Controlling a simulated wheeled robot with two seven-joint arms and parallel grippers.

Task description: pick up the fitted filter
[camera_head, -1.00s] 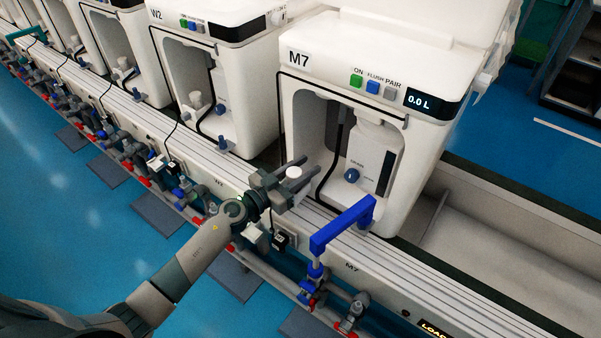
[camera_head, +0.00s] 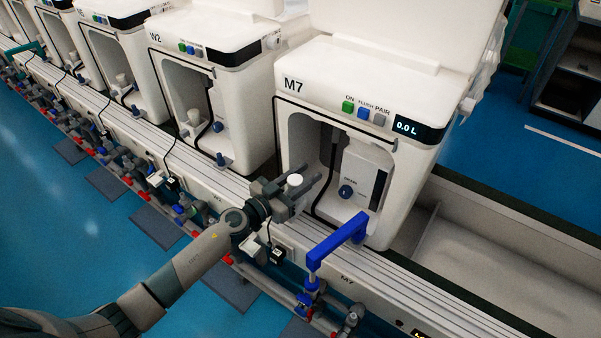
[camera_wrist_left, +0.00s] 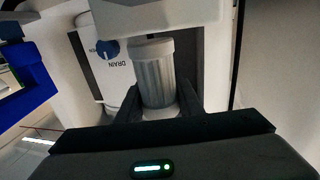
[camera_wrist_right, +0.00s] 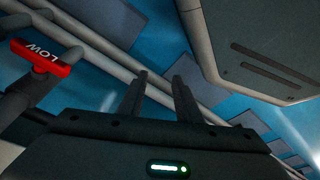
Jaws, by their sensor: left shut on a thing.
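The fitted filter shows in the left wrist view as a ribbed, translucent grey-white cylinder (camera_wrist_left: 157,75). My left gripper (camera_wrist_left: 159,100) is shut on it, one dark finger on each side. In the head view my left gripper (camera_head: 297,184) is in front of machine M7's open bay, and the filter's round white top (camera_head: 295,180) shows between the fingers. The filter's lower part is partly hidden by the gripper. My right gripper (camera_wrist_right: 160,90) is open and empty in the right wrist view, its two fingers apart.
Machine M7 (camera_head: 425,160) has a blue drain knob (camera_head: 346,192) inside its bay. A blue handle (camera_head: 338,240) stands in front of it, right of my left gripper. Machine W2 (camera_head: 240,85) is to the left.

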